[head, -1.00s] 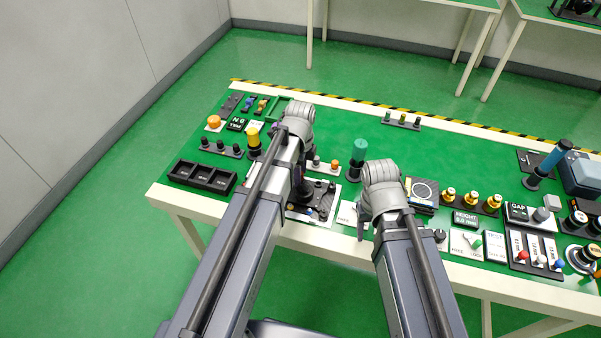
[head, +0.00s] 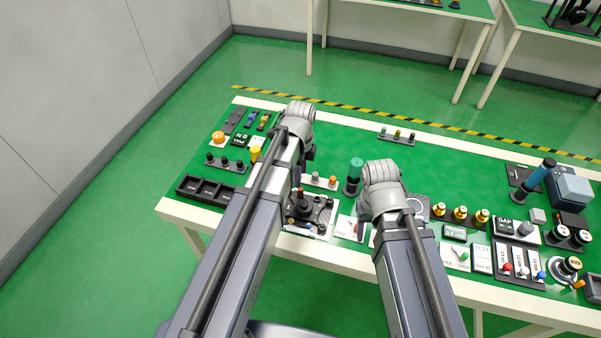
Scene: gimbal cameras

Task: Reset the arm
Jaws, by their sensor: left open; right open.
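Both my arms reach forward over a green-topped workbench (head: 330,142). The left arm bends down at a grey wrist joint, and its gripper (head: 303,172) hangs behind the forearm, largely hidden, above a black joystick-like panel (head: 306,211). The right arm bends down at its own grey joint, and its gripper (head: 361,228) shows only as a dark sliver left of the forearm, near a white panel (head: 346,227). Both grippers are open, and I see nothing held in them.
A black compartment tray (head: 207,191) lies at the bench's left. A teal-topped cylinder (head: 355,175) stands between the arms. Yellow-topped knobs (head: 460,213), lever panels and a grey-blue box (head: 570,188) crowd the right. The bench's rear middle is mostly clear.

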